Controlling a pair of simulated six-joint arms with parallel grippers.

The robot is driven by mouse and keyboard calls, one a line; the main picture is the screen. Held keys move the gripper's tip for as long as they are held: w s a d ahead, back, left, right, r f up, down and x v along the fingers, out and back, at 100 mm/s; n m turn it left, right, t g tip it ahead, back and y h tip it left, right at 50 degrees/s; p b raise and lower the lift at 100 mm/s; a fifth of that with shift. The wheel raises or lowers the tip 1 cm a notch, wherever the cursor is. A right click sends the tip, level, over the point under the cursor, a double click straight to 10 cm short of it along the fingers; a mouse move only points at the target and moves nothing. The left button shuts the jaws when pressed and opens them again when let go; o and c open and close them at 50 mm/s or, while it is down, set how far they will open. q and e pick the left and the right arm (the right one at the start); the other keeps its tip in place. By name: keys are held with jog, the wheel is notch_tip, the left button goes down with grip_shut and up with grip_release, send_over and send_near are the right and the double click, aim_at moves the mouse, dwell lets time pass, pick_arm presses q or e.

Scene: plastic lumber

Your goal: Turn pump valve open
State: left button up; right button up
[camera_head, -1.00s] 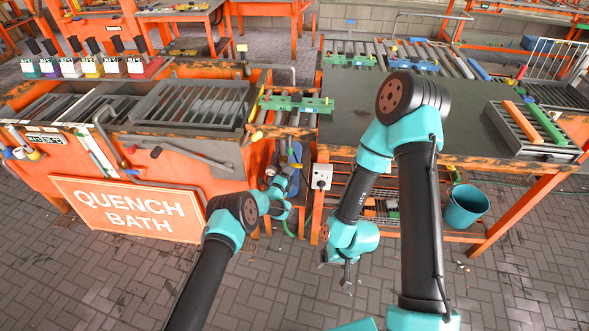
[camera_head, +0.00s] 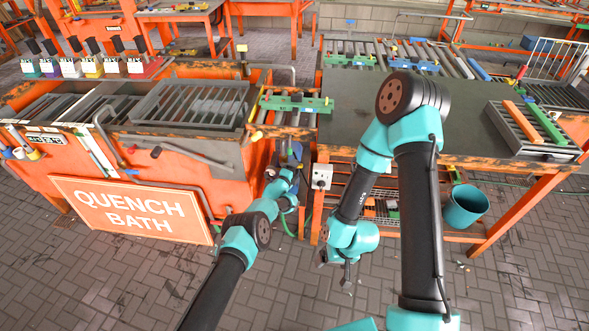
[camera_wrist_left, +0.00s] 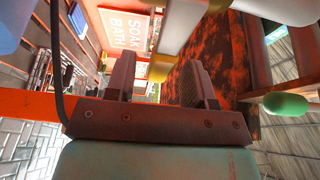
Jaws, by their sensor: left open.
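My left gripper (camera_head: 291,152) reaches into the gap between the orange quench bath and the table on the right. In the left wrist view its two dark fingers (camera_wrist_left: 158,85) stand apart. A yellow piece (camera_wrist_left: 158,68) on a pale pipe-like part shows beyond and between the fingertips; I cannot tell whether they touch it. I cannot make out for certain which part is the pump valve. A blue part (camera_head: 297,170) is partly hidden beside the left gripper. My right gripper (camera_head: 347,280) hangs low before the table, away from the bath; its finger opening is unclear.
The quench bath (camera_head: 215,150) borders the gap on the left. A grey box with an outlet (camera_head: 321,176) is on the table's side at right. A teal bucket (camera_head: 466,206) stands farther right.

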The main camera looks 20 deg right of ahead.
pick_arm(q)
jog(key=shift+c, duration=0.4)
grip_shut()
